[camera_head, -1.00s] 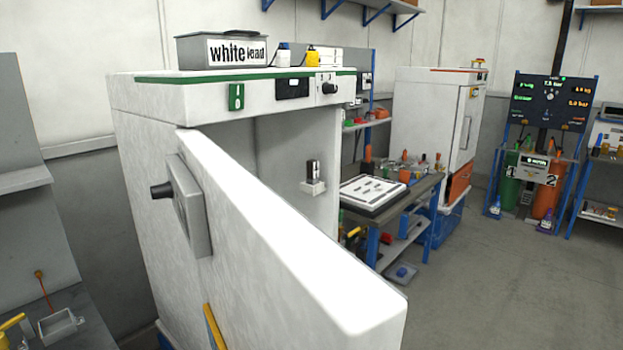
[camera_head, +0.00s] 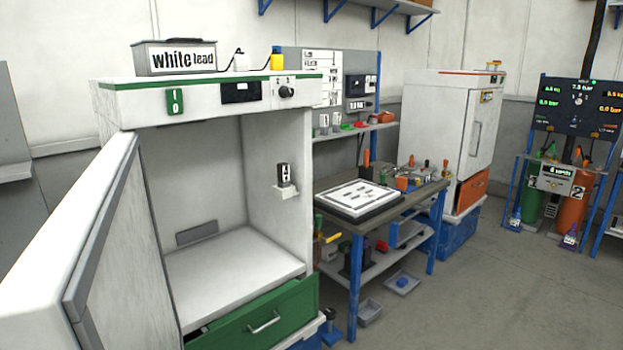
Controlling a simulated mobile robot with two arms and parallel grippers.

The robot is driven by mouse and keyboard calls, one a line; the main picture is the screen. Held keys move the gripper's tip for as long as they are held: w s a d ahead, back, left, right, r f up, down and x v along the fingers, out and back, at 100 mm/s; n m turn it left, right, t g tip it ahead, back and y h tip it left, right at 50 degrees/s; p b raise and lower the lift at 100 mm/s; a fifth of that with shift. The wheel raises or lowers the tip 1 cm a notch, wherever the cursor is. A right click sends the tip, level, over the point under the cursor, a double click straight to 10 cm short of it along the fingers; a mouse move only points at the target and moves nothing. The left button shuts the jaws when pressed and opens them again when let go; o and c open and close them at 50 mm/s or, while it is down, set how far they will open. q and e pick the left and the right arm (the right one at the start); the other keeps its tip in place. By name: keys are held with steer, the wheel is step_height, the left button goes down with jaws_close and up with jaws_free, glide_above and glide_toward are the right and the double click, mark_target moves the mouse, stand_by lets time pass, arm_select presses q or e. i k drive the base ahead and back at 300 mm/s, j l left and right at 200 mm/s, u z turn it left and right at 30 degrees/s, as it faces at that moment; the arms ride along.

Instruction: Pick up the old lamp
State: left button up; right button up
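No thing in view is clearly marked as the old lamp. A small dark cylinder with a light label (camera_head: 284,174) stands upright on a small white bracket (camera_head: 286,192) on the inner right wall of the open white cabinet (camera_head: 208,98). I cannot tell whether it is the lamp. The floor of the cabinet is bare. Neither of my grippers is in view.
The cabinet's thick door (camera_head: 75,225) stands open at the left. A green drawer (camera_head: 255,318) is below the chamber, slightly open. A workbench (camera_head: 405,200) with a white panel (camera_head: 357,197) stands to the right. Grey floor (camera_head: 480,300) is clear at the lower right.

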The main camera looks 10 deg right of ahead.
mark_target(283, 169)
steer(key=i+l, duration=0.15)
steer(key=l, duration=0.25)
steer(key=i+l+u, duration=0.15)
steer(key=l, duration=0.2)
steer(key=i+l, duration=0.2)
steer(key=l, duration=0.2)
steer(key=i+l+u, duration=0.1)
steer(key=l, duration=0.3)
